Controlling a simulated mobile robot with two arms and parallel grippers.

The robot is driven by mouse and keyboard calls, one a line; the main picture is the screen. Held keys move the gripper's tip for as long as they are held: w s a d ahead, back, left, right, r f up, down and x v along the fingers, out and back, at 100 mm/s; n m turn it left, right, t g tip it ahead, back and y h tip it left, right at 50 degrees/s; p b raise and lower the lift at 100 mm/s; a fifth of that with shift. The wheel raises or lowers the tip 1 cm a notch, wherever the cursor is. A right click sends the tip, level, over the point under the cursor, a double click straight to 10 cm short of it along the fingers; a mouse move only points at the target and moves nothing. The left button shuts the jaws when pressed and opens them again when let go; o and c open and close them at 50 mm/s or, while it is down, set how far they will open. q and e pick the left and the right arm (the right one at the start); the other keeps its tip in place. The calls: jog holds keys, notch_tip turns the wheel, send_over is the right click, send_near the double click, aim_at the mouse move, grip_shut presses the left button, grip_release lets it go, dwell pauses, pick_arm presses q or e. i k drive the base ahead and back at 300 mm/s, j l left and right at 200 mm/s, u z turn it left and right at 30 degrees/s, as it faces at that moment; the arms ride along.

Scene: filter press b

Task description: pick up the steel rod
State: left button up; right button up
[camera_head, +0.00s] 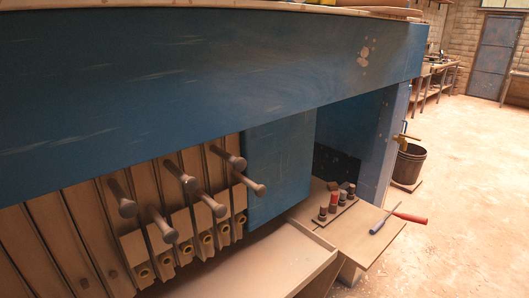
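I cannot tell for certain which thing is the steel rod. Several brownish round-ended bars, one of them a front bar (256,186), stick out from the filter press plates (77,235). Neither of my grippers shows in the head view.
A large blue beam (190,80) crosses above the plates. Several small upright pieces stand in a dark holder (337,213) on the shelf. A pale tray (270,262) lies below the plates. A bucket (408,164) stands beyond, with open floor (465,200) at the right.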

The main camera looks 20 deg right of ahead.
aim_at(381, 223)
jog(key=z, duration=1.45)
jog(key=i+l, duration=0.5)
jog(key=i, duration=0.2)
